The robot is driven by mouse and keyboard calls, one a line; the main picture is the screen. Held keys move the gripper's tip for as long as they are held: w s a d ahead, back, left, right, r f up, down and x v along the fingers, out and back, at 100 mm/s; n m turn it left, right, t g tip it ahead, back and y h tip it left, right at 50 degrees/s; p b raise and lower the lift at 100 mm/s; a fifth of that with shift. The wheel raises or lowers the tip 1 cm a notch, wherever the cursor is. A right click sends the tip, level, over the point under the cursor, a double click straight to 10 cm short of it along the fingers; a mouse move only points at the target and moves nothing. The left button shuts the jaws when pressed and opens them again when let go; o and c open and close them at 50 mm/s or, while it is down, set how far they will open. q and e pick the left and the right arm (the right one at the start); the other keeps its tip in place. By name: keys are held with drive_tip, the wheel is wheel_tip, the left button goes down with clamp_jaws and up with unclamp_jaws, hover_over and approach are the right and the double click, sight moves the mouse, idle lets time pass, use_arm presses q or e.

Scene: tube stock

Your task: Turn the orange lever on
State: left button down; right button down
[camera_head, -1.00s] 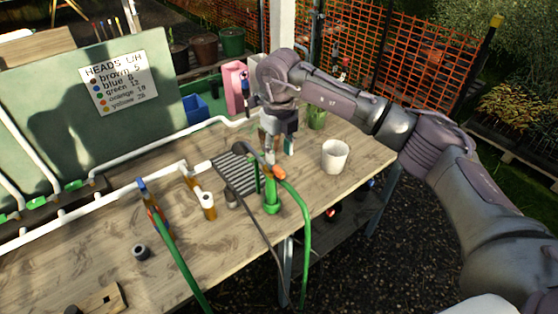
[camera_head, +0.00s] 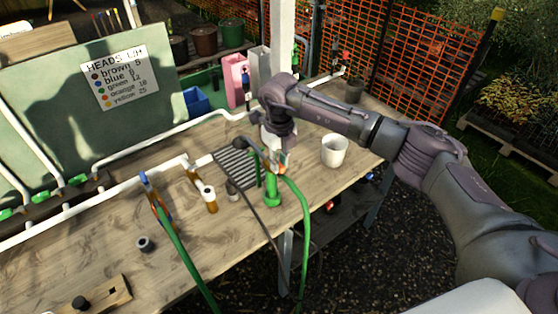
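A green upright fitting (camera_head: 271,190) with hoses stands near the table's front edge. A small orange part (camera_head: 275,167) shows at its top, by the hose bend; I cannot tell whether it is the orange lever or a hose end. My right gripper (camera_head: 281,158) points down right at this orange part, overlapping it in the picture. Contact and finger opening cannot be made out, as the fingers are small and partly mixed with the hoses. My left gripper is out of view.
A white cup (camera_head: 334,150) stands right of the gripper. Left of the fitting are a dark ribbed grate (camera_head: 236,165), a white-and-orange fitting (camera_head: 209,199), a blue-tipped pipe with a green hose (camera_head: 165,222), and white pipes. A sign board (camera_head: 119,80) stands behind.

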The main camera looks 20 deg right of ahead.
drive_tip(key=shift+d+f+n+b, duration=0.15)
drive_tip(key=shift+n+b, duration=0.15)
drive_tip(key=shift+b, duration=0.25)
drive_tip(key=shift+w+d+r+n+b, duration=0.1)
drive_tip(key=shift+w+d+n+b, duration=0.45)
drive_tip(key=shift+n+b, duration=1.9)
drive_tip(key=shift+w+d+r+n+b, duration=0.1)
drive_tip(key=shift+w+n+b, duration=1.1)
drive_tip(key=shift+n, duration=2.15)
drive_tip(key=shift+w+d+n+b, duration=0.3)
drive_tip(key=shift+w+n+b, duration=0.3)
drive_tip(key=shift+n+b, duration=1.95)
drive_tip(key=shift+n+p, duration=0.4)
drive_tip(key=shift+n, duration=0.05)
drive_tip(key=c, duration=1.1)
unclamp_jaws()
